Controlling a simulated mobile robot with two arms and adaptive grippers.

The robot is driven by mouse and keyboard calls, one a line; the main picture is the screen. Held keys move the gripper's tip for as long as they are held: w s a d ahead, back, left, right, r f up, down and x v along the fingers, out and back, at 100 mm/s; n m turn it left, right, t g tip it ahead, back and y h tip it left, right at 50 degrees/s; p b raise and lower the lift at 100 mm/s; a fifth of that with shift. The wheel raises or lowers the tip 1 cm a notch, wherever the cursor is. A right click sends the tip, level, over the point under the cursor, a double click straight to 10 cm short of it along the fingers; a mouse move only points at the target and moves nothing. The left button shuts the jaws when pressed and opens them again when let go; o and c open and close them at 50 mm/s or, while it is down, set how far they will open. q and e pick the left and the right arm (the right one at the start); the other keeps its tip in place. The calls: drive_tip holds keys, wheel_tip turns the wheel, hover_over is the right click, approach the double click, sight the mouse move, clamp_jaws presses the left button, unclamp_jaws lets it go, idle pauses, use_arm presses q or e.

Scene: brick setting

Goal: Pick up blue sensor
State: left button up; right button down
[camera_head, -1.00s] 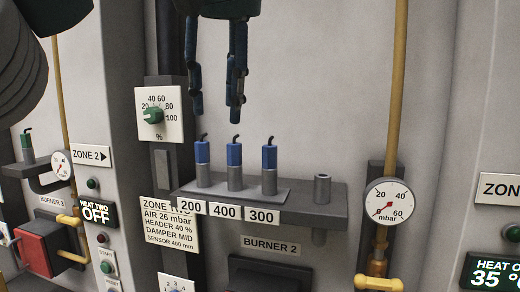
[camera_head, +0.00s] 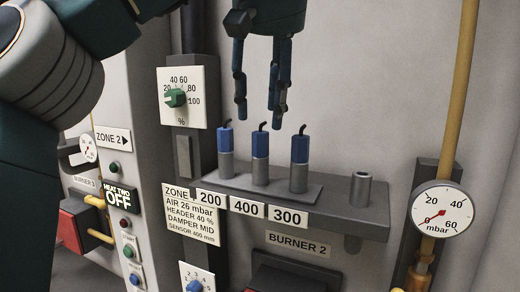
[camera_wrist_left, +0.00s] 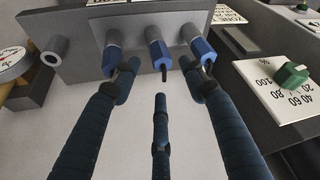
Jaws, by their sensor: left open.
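Three blue-topped sensors stand upright in grey sockets on a wall shelf. The 200 sensor (camera_head: 225,140) is at the left, the 400 sensor (camera_head: 260,145) in the middle and the 300 sensor (camera_head: 299,150) at the right. My left gripper (camera_head: 260,112) is open and empty, pointing down just above the 200 and 400 sensors. In the left wrist view my left gripper (camera_wrist_left: 160,78) has its fingers spread, with the 400 sensor (camera_wrist_left: 159,50) between the two outer fingertips. The 300 sensor (camera_wrist_left: 112,58) and the 200 sensor (camera_wrist_left: 200,47) are near those fingertips; contact is unclear.
The shelf (camera_head: 345,212) also holds an empty grey socket (camera_head: 360,188) at its right. A pressure gauge (camera_head: 441,209) and yellow pipe (camera_head: 463,100) stand further right. A green-knob dial (camera_head: 177,98) is on the left. The wall above the shelf's right part is clear.

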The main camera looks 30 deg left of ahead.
sight(260, 133)
use_arm(q)
drive_tip(key=shift+w+a+f, duration=0.1)
drive_tip(key=shift+w+f, duration=0.15)
drive_tip(key=shift+f, duration=0.3)
drive_tip(key=x, duration=0.4)
drive_tip(key=shift+s+a, duration=0.25)
drive_tip(key=shift+s, duration=0.05)
drive_tip(key=shift+w+a+f, duration=0.1)
drive_tip(key=shift+w+f, duration=0.05)
drive_tip(key=shift+w, duration=0.05)
drive_tip(key=shift+s+d, duration=0.15)
drive_tip(key=shift+d, duration=0.1)
drive_tip(key=c, duration=0.8)
clamp_jaws()
drive_tip(key=shift+a, duration=0.1)
